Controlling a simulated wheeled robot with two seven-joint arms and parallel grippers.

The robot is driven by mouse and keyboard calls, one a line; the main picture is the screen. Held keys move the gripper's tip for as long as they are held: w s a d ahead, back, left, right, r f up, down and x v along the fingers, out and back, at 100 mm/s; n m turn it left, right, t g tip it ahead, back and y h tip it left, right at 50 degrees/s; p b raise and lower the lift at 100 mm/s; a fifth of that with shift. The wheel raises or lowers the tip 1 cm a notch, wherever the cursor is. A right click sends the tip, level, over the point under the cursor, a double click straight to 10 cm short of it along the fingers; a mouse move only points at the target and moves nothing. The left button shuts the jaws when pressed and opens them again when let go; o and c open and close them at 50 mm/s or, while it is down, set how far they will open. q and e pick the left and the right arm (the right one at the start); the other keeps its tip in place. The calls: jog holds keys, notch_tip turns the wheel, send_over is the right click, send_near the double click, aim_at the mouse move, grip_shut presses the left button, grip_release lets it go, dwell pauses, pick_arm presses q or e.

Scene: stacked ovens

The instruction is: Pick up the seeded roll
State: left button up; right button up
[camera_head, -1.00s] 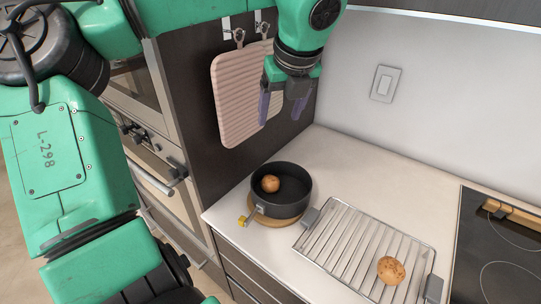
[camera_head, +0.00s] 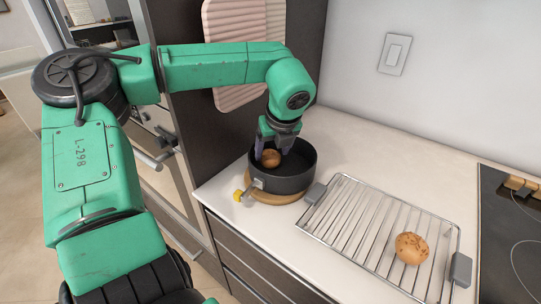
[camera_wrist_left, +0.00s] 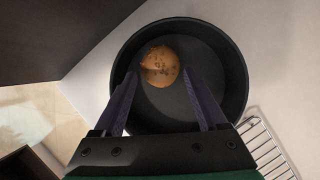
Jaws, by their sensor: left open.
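A round brown roll (camera_head: 271,158) with a few dark specks lies in the black pot (camera_head: 293,184). In the left wrist view, the roll (camera_wrist_left: 160,66) lies toward the far side of the pot (camera_wrist_left: 236,80). My left gripper (camera_head: 272,153) points down into the pot and is open. In the left wrist view, its two dark fingers (camera_wrist_left: 160,76) stand on either side of the roll's near part, with gaps to it. A second round roll (camera_head: 411,248) with dark specks lies on the wire rack. My right gripper is out of view.
The pot stands on a wooden round board (camera_head: 278,197) near the counter's left edge. The wire rack (camera_head: 350,213) with grey end handles lies to its right, and a dark hob (camera_head: 500,240) beyond. Pink boards (camera_head: 222,50) hang behind my arm. The counter's back is clear.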

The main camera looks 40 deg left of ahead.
aim_at(271, 155)
pick_arm(q)
jog(key=x, duration=0.3)
jog(key=shift+a+f, duration=0.1)
jog(key=shift+f, duration=0.1)
jog(key=shift+r, duration=0.1)
jog(key=c, duration=1)
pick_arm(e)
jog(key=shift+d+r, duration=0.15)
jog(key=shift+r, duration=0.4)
pick_arm(q)
jog(key=shift+r, duration=0.1)
